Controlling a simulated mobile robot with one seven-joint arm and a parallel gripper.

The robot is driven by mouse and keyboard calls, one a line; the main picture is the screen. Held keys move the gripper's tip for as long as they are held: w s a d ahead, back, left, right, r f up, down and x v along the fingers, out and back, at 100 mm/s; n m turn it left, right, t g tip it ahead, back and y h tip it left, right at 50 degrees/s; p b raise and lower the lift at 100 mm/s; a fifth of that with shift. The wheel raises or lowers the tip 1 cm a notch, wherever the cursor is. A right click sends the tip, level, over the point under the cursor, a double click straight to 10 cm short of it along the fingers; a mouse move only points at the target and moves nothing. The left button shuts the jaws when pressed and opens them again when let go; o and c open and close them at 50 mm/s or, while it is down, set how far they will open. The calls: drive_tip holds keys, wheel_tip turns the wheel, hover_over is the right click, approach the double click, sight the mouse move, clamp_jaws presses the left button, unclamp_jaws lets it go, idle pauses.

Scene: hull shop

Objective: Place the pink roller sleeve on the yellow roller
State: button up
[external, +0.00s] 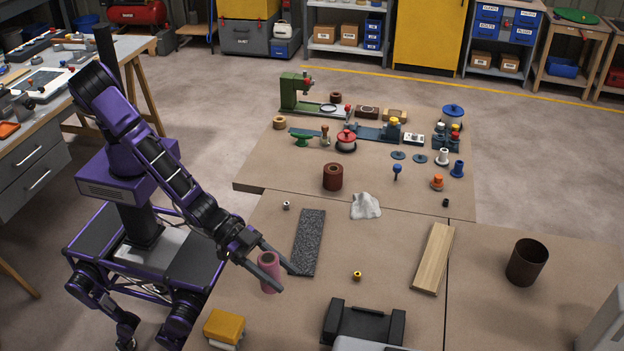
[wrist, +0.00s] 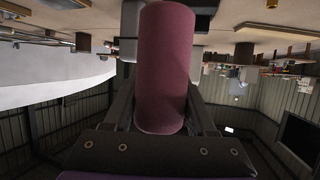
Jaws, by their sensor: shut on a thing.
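The pink roller sleeve (external: 268,273) is a short upright tube with an open top. My gripper (external: 289,281) is shut on it, with one finger on either side, over the front left of the table. In the wrist view the sleeve (wrist: 165,68) fills the middle between the fingers. I cannot tell how far its lower end is above the table. A small yellow piece with a dark centre (external: 357,276) stands to the right of my gripper, apart from the sleeve. It may be the yellow roller, but it is too small to be sure.
A dark grey speckled strip (external: 309,243) lies just behind my gripper. A black tool case (external: 363,322), a yellow block (external: 224,327), a wooden board (external: 433,258) and a dark brown cup (external: 527,262) stand around. The tabletop beside the small yellow piece is clear.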

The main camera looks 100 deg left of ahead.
drive_tip(key=s+d+r+m+h+p, duration=0.2)
drive_tip(key=s+d+r, duration=0.4)
drive_tip(key=s+d, duration=0.4)
drive_tip(key=g+b, duration=0.1)
hover_over(218, 326)
wheel_tip(218, 326, down, 5)
drive_tip(key=shift+f, duration=2.15)
drive_tip(key=shift+f, duration=0.1)
drive_tip(key=shift+f+b, duration=0.15)
drive_tip(key=shift+b, duration=0.25)
drive_tip(key=o, duration=1.4)
drive_tip(key=shift+c, duration=0.2)
